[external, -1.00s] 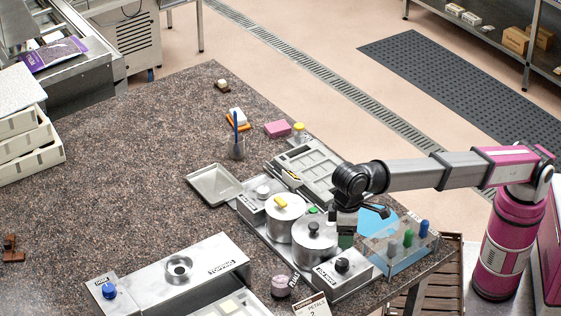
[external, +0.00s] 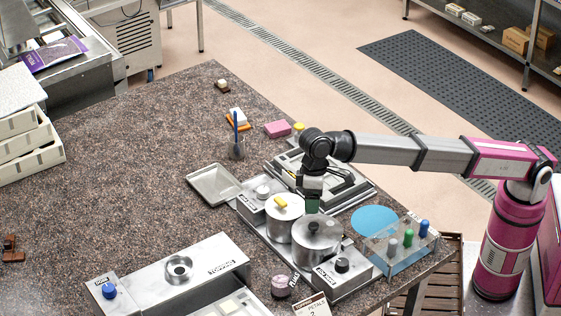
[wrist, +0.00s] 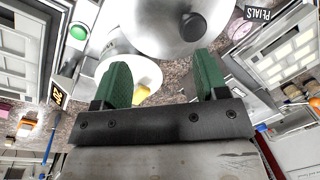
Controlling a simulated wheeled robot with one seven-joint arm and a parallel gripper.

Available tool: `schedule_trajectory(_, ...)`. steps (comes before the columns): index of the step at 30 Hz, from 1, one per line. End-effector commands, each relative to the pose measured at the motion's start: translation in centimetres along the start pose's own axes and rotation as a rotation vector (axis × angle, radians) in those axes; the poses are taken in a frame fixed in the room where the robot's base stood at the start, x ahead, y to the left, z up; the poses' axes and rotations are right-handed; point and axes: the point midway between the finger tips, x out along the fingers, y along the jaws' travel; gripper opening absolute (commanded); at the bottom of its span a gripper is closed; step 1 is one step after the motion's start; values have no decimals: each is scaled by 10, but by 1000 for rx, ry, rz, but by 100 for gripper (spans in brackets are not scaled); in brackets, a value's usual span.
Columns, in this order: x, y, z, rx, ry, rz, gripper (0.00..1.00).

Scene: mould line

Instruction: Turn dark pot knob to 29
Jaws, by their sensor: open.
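A black dial knob (external: 342,264) sits on a steel control box (external: 334,280) at the near right end of the cooking unit. A small label is on the box's front, its lettering too small to read. Beside it stands a steel pot (external: 317,241) whose lid has a dark handle (external: 314,226); this handle also shows in the wrist view (wrist: 193,28). A paler pot (external: 284,220) with a yellow handle (external: 281,202) is beyond it. My gripper (external: 312,208) is open and empty above the pots, pointing down. Its green fingers (wrist: 164,88) show apart in the wrist view.
A white knob (external: 263,190) is on the far control box. A clear rack (external: 392,262) with coloured pegs stands right of the pots. A blue round mat (external: 374,220) lies behind it. A pink jar (external: 281,286) is at the front. The counter's left middle is clear.

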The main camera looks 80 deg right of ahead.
Motion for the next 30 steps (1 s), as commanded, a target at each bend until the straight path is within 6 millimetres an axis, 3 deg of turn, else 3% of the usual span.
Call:
schedule_trajectory(21, 1, 111, -53, 87, 85, -10, 67)
schedule_trajectory(30, 1, 142, -66, 115, 117, -3, 67)
